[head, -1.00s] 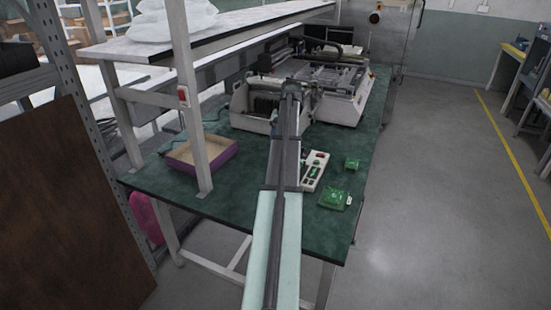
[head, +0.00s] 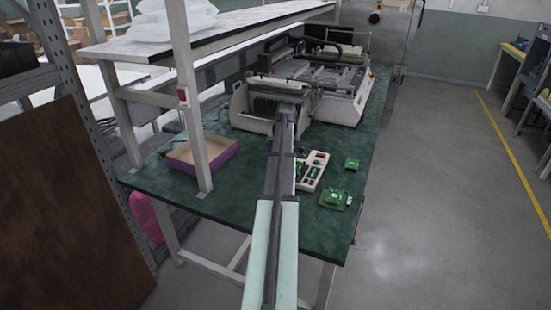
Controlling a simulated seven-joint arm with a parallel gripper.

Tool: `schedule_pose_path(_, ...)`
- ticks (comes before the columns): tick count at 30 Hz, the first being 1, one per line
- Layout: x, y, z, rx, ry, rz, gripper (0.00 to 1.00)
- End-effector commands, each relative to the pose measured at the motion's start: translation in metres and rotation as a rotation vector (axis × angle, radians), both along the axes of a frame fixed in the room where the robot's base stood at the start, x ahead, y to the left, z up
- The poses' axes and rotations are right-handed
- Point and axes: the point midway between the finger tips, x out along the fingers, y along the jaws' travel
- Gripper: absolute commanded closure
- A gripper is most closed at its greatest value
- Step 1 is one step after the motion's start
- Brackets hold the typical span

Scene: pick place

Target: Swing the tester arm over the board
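A white panel (head: 314,170) with red, green and dark parts lies on the green bench top, partly hidden by my arm. A green board (head: 334,199) lies flat near the bench's right edge. A smaller green board (head: 352,163) lies behind it. I cannot tell which part is the tester arm. My own arm reaches from the bottom of the head view up over the bench and covers the panel's left side. My gripper cannot be made out; it seems hidden behind my arm.
A white machine (head: 335,105) stands at the back of the bench (head: 225,215), with a slotted unit (head: 250,120) before it. A purple-sided tray (head: 212,160) sits at left beside a shelf post (head: 195,130). Bare bench shows around the boards and front left.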

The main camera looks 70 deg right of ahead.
Motion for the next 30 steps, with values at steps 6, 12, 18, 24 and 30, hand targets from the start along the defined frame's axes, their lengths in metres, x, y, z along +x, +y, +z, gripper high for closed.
schedule_pose_path(6,0.0,0.0,0.0001,0.0,0.0,0.0,0.68)
schedule_pose_path(12,-0.0001,0.0001,0.0002,0.0,0.0,0.0,0.87)
schedule_pose_path(18,-0.0001,0.0,0.0002,0.0,0.0,0.0,1.0)
schedule_pose_path(24,-0.0002,0.0001,0.0002,0.0,0.0,0.0,1.0)
schedule_pose_path(30,-0.0002,-0.0005,0.0001,0.0,0.0,-0.006,1.0)
